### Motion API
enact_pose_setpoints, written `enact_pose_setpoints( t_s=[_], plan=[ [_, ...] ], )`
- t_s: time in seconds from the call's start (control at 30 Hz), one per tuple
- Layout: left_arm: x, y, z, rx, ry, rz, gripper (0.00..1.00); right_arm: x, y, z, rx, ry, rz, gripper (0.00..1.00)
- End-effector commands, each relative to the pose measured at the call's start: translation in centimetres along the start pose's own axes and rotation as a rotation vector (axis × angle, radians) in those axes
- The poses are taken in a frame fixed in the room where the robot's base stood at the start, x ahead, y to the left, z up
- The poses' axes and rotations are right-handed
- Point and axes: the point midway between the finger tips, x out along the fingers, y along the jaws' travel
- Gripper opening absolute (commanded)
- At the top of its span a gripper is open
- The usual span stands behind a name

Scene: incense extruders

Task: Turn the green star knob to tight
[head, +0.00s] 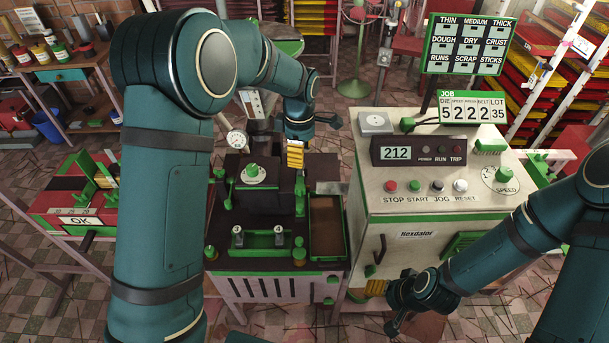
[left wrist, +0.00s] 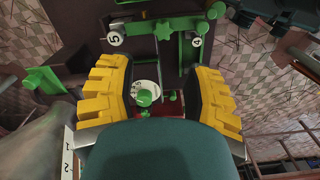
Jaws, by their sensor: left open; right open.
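Several green knobs sit on the dark extruder (head: 268,198); I cannot tell surely which is the star knob. A green knob on a white dial (head: 252,172) is on its top. In the left wrist view, a knobbed white dial (left wrist: 144,97) shows between the fingers, apart from them. A star-shaped green knob (left wrist: 163,29) is beyond it, and a lobed green knob (left wrist: 45,81) is at the left. My left gripper (head: 295,155) hangs over the extruder's back right, open and empty. My right gripper (head: 376,287) is open by the console's lower front, mostly hidden by its arm.
A cream control console (head: 440,190) with buttons and a 212 display stands right of the extruder. A round gauge (head: 237,139) rises at the extruder's back left. A brown-floored tray (head: 326,228) is at its right side. A red-and-green bench (head: 75,205) stands at left.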

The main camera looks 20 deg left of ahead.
Motion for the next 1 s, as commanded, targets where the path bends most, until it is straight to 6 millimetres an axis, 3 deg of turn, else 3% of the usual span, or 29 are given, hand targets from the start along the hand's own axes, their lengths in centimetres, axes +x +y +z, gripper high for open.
enact_pose_setpoints(
  t_s=[0.17, 0.7, 1.0],
  plan=[
    [2.0, -0.1, -0.1, 0.0, 0.001, -0.004, 0.5, 0.2, 0.1, 0.1, 0.0, -0.001, 0.0, 0.61],
    [11.8, -0.1, 0.0, 0.001, -0.001, -0.003, 0.5, 0.8, 0.3, 0.1, 0.0, -0.001, 0.002, 0.61],
    [13.7, 0.0, 0.0, 0.001, -0.001, 0.0, 0.5, 0.9, 0.3, 0.1, 0.0, -0.001, 0.002, 0.61]
  ],
)
